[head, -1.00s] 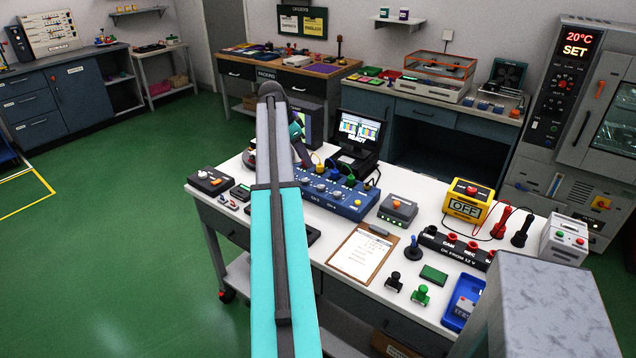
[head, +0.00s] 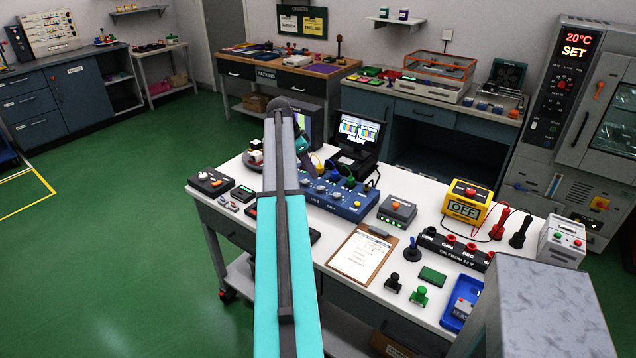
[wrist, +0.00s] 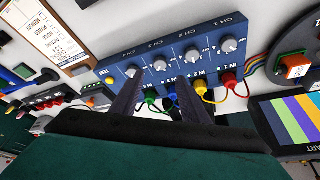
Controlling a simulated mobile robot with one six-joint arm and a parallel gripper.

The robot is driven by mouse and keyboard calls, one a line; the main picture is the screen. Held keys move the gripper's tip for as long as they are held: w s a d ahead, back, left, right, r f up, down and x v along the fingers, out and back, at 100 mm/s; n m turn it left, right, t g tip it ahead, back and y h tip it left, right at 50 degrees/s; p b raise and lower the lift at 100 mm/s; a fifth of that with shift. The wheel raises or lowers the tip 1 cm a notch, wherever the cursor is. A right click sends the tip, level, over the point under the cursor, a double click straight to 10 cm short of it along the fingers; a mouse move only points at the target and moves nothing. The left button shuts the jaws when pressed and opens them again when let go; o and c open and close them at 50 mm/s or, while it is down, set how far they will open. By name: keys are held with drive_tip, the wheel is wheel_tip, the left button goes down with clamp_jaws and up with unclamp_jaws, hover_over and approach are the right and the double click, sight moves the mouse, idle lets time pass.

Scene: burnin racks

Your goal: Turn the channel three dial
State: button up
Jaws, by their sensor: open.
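The blue channel box (head: 350,206) stands on the white bench, partly behind my arm in the head view. In the wrist view the box (wrist: 210,66) shows a row of grey dials, labelled CH 1 at the right to CH 4 at the left. The channel three dial (wrist: 160,63) is second from the left. My gripper (wrist: 160,82) is open, its two dark fingers pointing at the box, with the channel three dial seen between and just beyond the tips. I cannot tell whether they touch the box. In the head view the fingers are hidden.
Coloured plugs with cables (wrist: 203,88) line the near side of the box, close to the right finger. A laptop-like screen (head: 358,132) stands behind the box. A clipboard (head: 362,256) and a grey button box (head: 397,211) lie to its right.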

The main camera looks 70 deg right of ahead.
sight(320, 187)
drive_tip(key=shift+p+x, duration=1.15)
drive_tip(key=shift+x, duration=3.2)
clamp_jaws()
